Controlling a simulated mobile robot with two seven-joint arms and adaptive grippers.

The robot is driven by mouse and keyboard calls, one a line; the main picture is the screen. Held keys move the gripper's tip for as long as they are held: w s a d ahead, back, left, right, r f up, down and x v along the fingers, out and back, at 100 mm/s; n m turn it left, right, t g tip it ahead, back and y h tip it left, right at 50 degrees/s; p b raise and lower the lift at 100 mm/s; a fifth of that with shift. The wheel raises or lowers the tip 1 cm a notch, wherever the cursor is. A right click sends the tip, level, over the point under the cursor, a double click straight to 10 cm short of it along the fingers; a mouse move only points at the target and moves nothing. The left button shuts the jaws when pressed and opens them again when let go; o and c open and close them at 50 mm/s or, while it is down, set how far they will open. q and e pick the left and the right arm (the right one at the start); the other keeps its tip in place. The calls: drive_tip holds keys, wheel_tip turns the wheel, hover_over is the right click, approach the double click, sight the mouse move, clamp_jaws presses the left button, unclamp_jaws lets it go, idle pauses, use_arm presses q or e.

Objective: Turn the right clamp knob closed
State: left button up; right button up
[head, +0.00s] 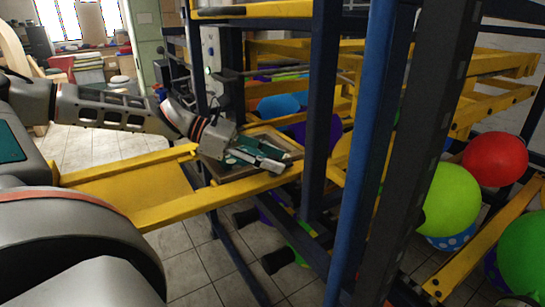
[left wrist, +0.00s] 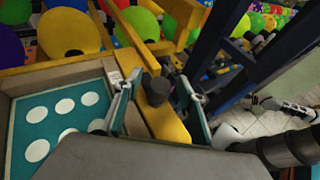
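A dark clamp knob (left wrist: 152,88) stands by the yellow beam at the edge of the printing frame in the left wrist view. My left gripper (left wrist: 158,103) is open, with one teal-lined finger on each side of the knob. Gaps show between the knob and both fingers. In the head view my left gripper (head: 257,160) is over the printing frame (head: 226,177), and hides the knob. I cannot tell from these views whether the clamp is tight. My right gripper is not recognisable in either view.
A teal plate with white dots (left wrist: 56,117) lies left of the gripper in the left wrist view. Blue posts (head: 372,150) and yellow beams (head: 210,199) surround the work area. Balloons, among them a red one (head: 495,159) and a lime one (head: 450,198), sit to the right.

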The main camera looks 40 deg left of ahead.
use_arm(q)
drive_tip(key=c, duration=1.1)
drive_tip(key=shift+c, duration=0.2)
